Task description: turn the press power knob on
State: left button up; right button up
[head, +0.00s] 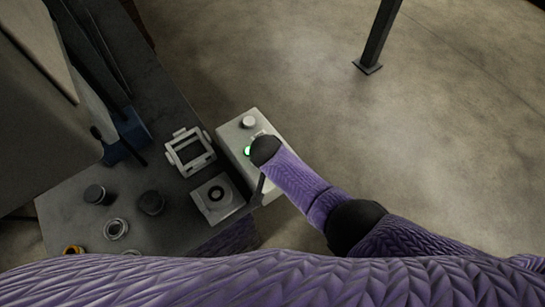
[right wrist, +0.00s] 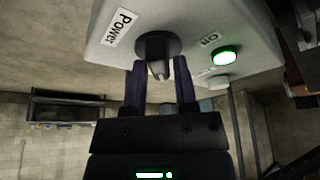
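The press control box (head: 232,135) is a pale grey box in the head view, and its face (right wrist: 100,45) fills the top of the right wrist view. The power knob (right wrist: 155,43) is dark and round with a pale grip bar, beside a "Power" label (right wrist: 122,27). My right gripper (right wrist: 160,65) is open, its two dark fingers at the knob on either side of the grip bar. Gaps show between bar and fingers; I cannot tell whether the tips touch the knob's rim. In the head view my right wrist hides the knob. My left gripper is not in view.
A lit green button (right wrist: 225,56) and a pale button (right wrist: 219,81) sit beside the knob. Left of the box is a dark table (head: 75,205) with a white frame (head: 188,152), a square block (head: 217,200) and several round parts. The floor beyond is clear around a dark post (head: 380,35).

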jog(key=shift+o, duration=1.2)
jog(key=p+v, duration=0.6)
jog(key=v, duration=0.3)
jog(key=shift+r, duration=0.4)
jog(key=shift+s, duration=0.15)
